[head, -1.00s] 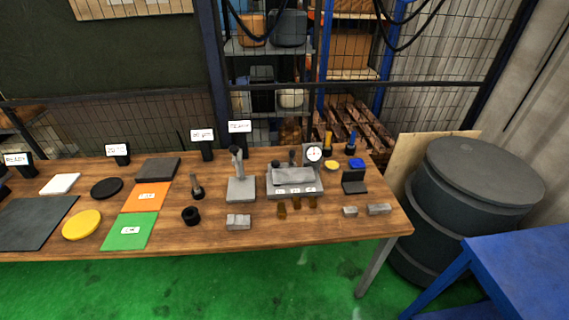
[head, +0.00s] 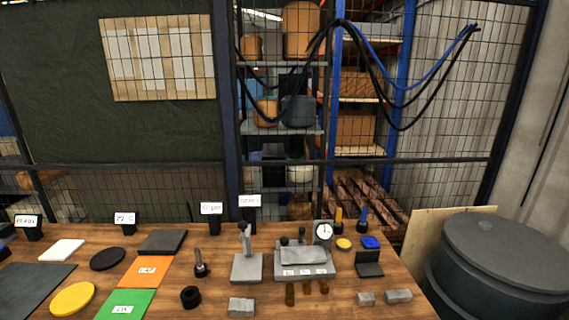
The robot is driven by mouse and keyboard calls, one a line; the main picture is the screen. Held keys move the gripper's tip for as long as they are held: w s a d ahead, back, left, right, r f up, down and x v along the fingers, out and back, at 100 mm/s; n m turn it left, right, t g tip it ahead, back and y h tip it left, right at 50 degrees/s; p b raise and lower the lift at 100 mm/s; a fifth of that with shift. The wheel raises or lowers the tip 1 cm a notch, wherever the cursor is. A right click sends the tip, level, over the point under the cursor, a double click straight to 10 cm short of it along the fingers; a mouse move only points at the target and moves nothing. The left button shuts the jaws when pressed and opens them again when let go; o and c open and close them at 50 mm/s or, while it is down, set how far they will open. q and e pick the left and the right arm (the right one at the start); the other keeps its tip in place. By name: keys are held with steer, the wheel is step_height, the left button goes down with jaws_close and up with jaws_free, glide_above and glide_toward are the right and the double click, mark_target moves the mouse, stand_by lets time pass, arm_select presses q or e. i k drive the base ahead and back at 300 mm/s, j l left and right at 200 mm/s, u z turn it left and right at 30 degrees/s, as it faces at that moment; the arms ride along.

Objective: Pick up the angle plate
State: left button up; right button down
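The angle plate appears to be the dark L-shaped piece (head: 369,264) at the right end of the wooden table, with one face upright and one lying flat. It stands apart from the grey fixture block (head: 305,268) on its left. A blue item (head: 370,242) lies just behind it, and two small grey blocks (head: 397,296) (head: 366,299) lie in front of it. Neither of my grippers shows in the head view.
The wooden table (head: 215,300) also holds a grey stand (head: 246,267), a dial gauge (head: 323,233), a black ring (head: 190,297), and green (head: 124,305) and orange (head: 146,271) mats. A dark drum (head: 500,260) stands right of the table. Wire fencing is behind.

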mark_target(365, 263)
steer(key=i+l+z, duration=0.15)
steer(key=l+z, duration=0.2)
steer(key=i+l+z, duration=0.15)
steer(key=z, duration=0.2)
steer(key=i+l+z, duration=0.2)
steer(key=z, duration=0.15)
